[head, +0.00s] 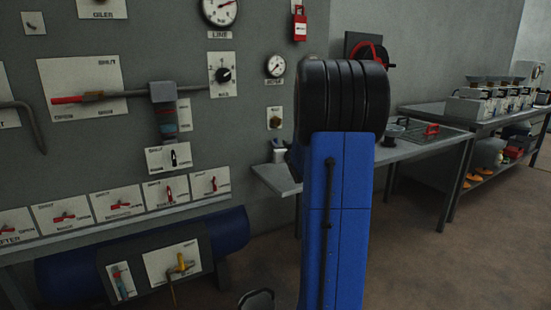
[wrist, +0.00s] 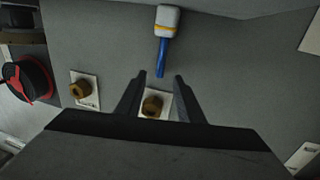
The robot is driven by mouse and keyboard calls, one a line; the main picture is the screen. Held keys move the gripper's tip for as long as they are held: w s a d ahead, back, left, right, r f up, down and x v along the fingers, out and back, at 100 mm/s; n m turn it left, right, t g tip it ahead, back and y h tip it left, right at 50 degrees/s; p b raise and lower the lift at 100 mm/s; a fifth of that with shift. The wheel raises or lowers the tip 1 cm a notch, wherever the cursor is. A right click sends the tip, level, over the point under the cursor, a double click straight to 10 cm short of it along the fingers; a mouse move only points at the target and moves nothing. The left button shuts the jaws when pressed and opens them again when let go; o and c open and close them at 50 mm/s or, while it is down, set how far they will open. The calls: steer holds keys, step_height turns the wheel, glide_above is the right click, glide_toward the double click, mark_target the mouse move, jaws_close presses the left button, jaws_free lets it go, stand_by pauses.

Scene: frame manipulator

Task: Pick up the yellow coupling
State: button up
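My gripper (wrist: 157,82) is open in the wrist view, its two dark fingers apart. Between them, beyond the tips, a brass-yellow fitting (wrist: 153,106) sits on a pale plate; I see no contact with it. A second similar fitting (wrist: 80,89) is on a plate to the left. A white piece with a yellow band (wrist: 167,27) and a blue stem is above the fingers. I cannot tell which of these is the yellow coupling. In the head view my gripper is hidden behind my blue arm; a brass-yellow fitting (head: 275,121) shows on the wall left of the arm.
A black and red reel (wrist: 25,80) is at left in the wrist view. In the head view, a grey bench (head: 415,151) runs right of my arm. Gauges and red-handled valves cover the left wall panel (head: 150,55). Floor is clear at lower right.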

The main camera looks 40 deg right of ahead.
mark_target(276, 140)
steer(key=x, duration=0.3)
steer(key=shift+w, duration=0.1)
jaws_close()
steer(key=shift+s+a+r, duration=0.1)
steer(key=shift+s+r, duration=0.25)
steer(key=shift+r, duration=0.05)
steer(key=s+a+r, duration=0.2)
steer(key=s+r, duration=0.1)
steer(key=s, duration=0.3)
steer(key=s+a+r, duration=0.3)
steer(key=s+r, duration=0.1)
steer(key=s, duration=0.2)
steer(key=shift+a, duration=0.35)
steer(key=shift+r, duration=0.15)
